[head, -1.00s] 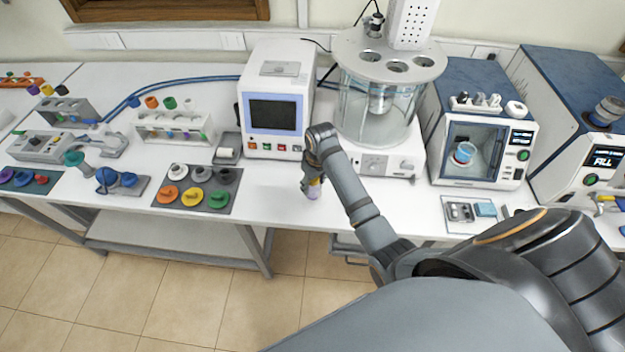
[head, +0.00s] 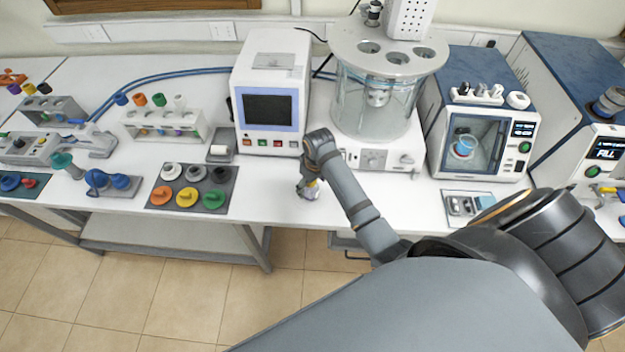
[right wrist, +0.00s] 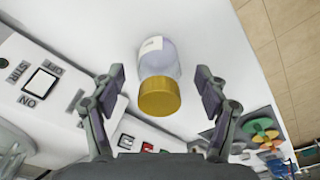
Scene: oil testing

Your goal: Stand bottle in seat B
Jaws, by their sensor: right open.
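A small clear bottle with a gold cap (right wrist: 158,75) is on the white table, with a pale label on its side. It appears to stand upright, seen from above at a slant. My right gripper (right wrist: 163,92) is open, one finger on each side of the cap, with a visible gap on both sides. In the head view my right gripper (head: 308,186) is low over the table's front edge area and partly hides the bottle (head: 314,193). I cannot make out a marking for seat B. My left gripper is not in view.
A grey mat with coloured caps (head: 190,187) lies to the left. A boxy instrument with a screen (head: 269,110) and a glass bath with a holed lid (head: 380,85) stand behind. An instrument with a windowed door (head: 480,130) is to the right. The table's front edge is close.

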